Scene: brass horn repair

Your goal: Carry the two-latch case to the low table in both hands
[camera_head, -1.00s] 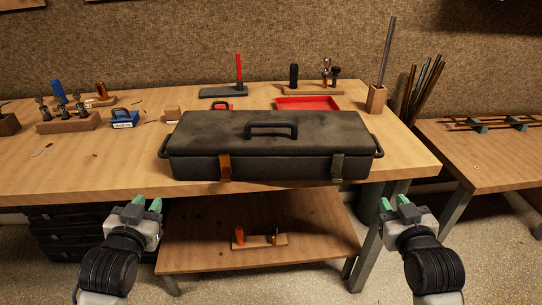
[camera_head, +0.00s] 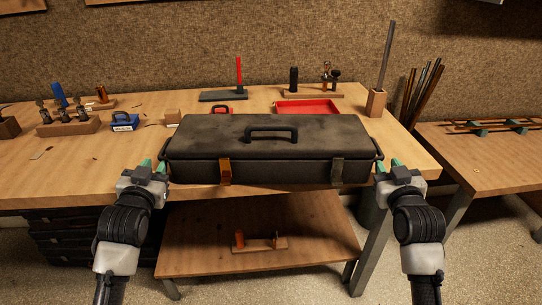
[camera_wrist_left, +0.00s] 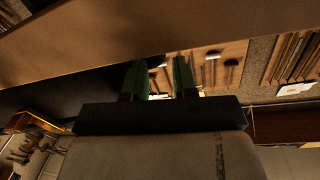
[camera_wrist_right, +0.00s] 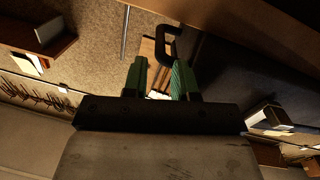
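The black two-latch case (camera_head: 270,145) lies flat on the workbench near its front edge, lid down. Its front has an orange-brown latch (camera_head: 224,172) and a dull grey latch (camera_head: 337,172). A carry handle is on the lid and a loop handle on each end. My left gripper (camera_head: 154,167) is open beside the case's left end. My right gripper (camera_head: 389,167) is open beside the right end. In the right wrist view, the black end handle (camera_wrist_right: 170,45) shows just beyond the open fingertips (camera_wrist_right: 161,75). The left wrist view shows the left fingers (camera_wrist_left: 160,75) apart with nothing between them.
The workbench (camera_head: 80,180) holds a red tray (camera_head: 307,106), a blue box (camera_head: 124,120) and tool stands behind the case. A lower table (camera_head: 500,165) with rods on it stands at the right.

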